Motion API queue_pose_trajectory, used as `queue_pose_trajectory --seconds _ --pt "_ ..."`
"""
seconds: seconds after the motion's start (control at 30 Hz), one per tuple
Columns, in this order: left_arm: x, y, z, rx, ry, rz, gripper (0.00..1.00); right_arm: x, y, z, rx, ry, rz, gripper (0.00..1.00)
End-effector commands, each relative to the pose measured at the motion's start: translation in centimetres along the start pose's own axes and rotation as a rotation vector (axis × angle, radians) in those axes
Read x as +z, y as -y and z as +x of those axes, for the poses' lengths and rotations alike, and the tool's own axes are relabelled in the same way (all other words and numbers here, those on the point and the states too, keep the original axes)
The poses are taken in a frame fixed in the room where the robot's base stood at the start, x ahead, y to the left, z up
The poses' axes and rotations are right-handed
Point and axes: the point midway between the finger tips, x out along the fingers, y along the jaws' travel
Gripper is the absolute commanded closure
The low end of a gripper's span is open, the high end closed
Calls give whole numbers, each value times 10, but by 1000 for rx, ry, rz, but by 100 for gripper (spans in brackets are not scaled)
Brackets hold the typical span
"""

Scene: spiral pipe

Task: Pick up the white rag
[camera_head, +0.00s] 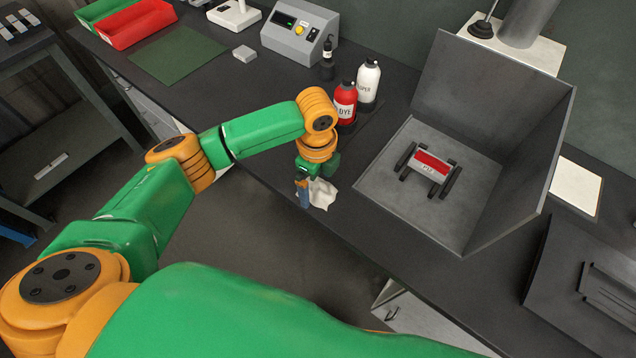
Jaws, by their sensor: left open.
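The white rag (323,194) lies crumpled near the front edge of the dark workbench, left of the grey open box. My left gripper (304,200) is directly over and beside the rag, pointing down. Its jaws are open, and part of the rag shows just to its right. The gripper and wrist hide some of the rag, and I cannot tell whether they touch. My right gripper does not show.
A red bottle (345,104) and a white bottle (368,82) stand just behind the rag. The grey box (384,190) to the right holds a red-and-white part (431,166) on dark supports. A grey device (299,33) stands farther back. Bare bench lies left of my wrist.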

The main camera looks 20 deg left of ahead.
Motion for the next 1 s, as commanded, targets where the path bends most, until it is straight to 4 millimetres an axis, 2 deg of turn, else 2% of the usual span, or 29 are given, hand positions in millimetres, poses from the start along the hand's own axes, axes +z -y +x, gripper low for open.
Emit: queue_pose_trajectory --seconds 0.1,0.3,0.33,0.6,0.63,0.87,1.0 --pt "1 0 15 1 1 -3 0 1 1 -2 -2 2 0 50" --pt "1 0 18 -3 1 -2 0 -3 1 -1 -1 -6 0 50" --pt "1 0 18 -3 1 -2 3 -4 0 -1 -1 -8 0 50" --pt "1 0 18 -3 1 -2 76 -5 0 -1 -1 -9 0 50" --pt "1 0 18 -3 1 -2 80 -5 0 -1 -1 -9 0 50" --pt "1 1 16 -4 1 -2 81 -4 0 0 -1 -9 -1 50" --pt "1 2 4 -8 0 -1 81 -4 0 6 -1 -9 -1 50"
